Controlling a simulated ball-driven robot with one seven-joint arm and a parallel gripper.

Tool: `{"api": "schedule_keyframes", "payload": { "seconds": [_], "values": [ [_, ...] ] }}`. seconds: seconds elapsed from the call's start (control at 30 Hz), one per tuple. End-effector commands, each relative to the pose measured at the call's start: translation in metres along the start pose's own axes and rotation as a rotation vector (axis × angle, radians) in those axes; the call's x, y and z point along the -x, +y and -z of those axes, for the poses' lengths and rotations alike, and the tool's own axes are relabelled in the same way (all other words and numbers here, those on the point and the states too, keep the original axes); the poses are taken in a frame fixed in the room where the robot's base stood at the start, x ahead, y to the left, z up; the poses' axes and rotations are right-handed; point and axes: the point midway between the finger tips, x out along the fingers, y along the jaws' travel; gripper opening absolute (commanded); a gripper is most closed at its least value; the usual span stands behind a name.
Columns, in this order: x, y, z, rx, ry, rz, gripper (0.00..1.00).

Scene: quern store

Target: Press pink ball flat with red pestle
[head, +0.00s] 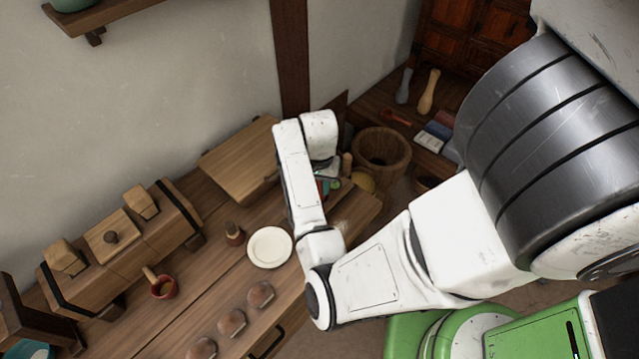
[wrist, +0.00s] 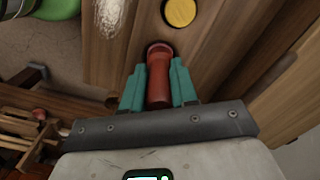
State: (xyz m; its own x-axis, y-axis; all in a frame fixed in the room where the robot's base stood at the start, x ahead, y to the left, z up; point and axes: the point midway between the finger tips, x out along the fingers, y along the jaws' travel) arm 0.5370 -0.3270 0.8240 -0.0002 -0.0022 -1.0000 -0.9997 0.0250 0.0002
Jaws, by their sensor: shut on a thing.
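In the wrist view the red pestle (wrist: 159,82) sits lengthwise between the teal fingers of my gripper (wrist: 159,88), which is shut on it. Its far end points at the wooden board; a thin pinkish rim shows around that end, and I cannot tell whether it is the pink ball or part of the pestle. Otherwise no pink ball is visible. A yellow round piece (wrist: 180,12) lies just beyond the pestle's end, apart from it. In the head view my gripper (head: 323,186) is largely hidden behind my white arm, over the bench's right part.
A white plate (head: 269,247) and several brown lumps (head: 232,322) lie on the bench (head: 205,270). A wooden tub (head: 382,150) stands right of my gripper. A whitish patch (wrist: 110,15) shows near the pestle.

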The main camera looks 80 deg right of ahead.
Motion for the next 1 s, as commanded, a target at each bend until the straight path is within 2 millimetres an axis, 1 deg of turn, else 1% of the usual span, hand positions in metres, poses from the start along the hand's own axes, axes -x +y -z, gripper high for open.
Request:
{"api": "schedule_keyframes", "payload": {
  "seconds": [0.27,0.7,1.0],
  "values": [
    [0.003,0.0004,0.0,0.0,0.0,0.0,0.0],
    [-0.0043,0.0002,0.0,0.0,-0.001,0.0,0.0],
    [-0.0058,0.0005,-0.0004,0.0,-0.004,-0.001,0.0]
  ]
}}
